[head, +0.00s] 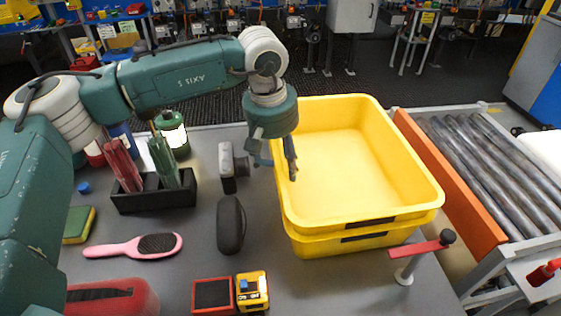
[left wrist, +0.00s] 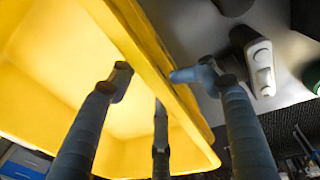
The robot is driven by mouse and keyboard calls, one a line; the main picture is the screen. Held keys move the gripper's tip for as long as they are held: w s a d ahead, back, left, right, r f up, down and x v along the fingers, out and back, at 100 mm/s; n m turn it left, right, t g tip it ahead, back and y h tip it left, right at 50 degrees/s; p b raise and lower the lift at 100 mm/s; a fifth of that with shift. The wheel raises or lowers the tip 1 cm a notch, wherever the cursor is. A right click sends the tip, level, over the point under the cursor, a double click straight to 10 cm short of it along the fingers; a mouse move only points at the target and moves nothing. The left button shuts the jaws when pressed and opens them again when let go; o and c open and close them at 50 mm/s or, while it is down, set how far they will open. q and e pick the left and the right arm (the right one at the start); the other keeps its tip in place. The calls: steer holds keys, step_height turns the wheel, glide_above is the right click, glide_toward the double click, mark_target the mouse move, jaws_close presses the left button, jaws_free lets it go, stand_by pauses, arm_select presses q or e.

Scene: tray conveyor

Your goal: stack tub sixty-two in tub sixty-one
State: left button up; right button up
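Two yellow tubs stand one in the other on the grey table. The upper tub (head: 345,160) sits nested and roughly level in the lower tub (head: 352,243), whose rim shows just below it at the front. I cannot read which number each tub has. My left gripper (head: 276,163) is at the left rim of the upper tub, pointing down. In the left wrist view, the fingers of the left gripper (left wrist: 158,75) are apart and straddle the upper tub's wall (left wrist: 150,45), with gaps beside it. My right gripper is not in view.
A roller conveyor (head: 480,165) with an orange side rail (head: 450,185) stands right of the tubs. A red bar on a post (head: 420,248) is close to their front right corner. A dark case (head: 230,224), a pink brush (head: 135,245) and a black holder (head: 153,195) lie to the left.

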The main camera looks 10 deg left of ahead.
arm_select(q)
steer(key=shift+s+f, duration=0.1)
steer(key=shift+f, duration=0.05)
steer(key=r, duration=0.4)
steer(key=s+r, duration=0.1)
steer(key=r, duration=0.3)
steer(key=a+r, duration=0.1)
steer(key=r, duration=0.3)
steer(key=shift+s, duration=0.25)
stand_by(0.3)
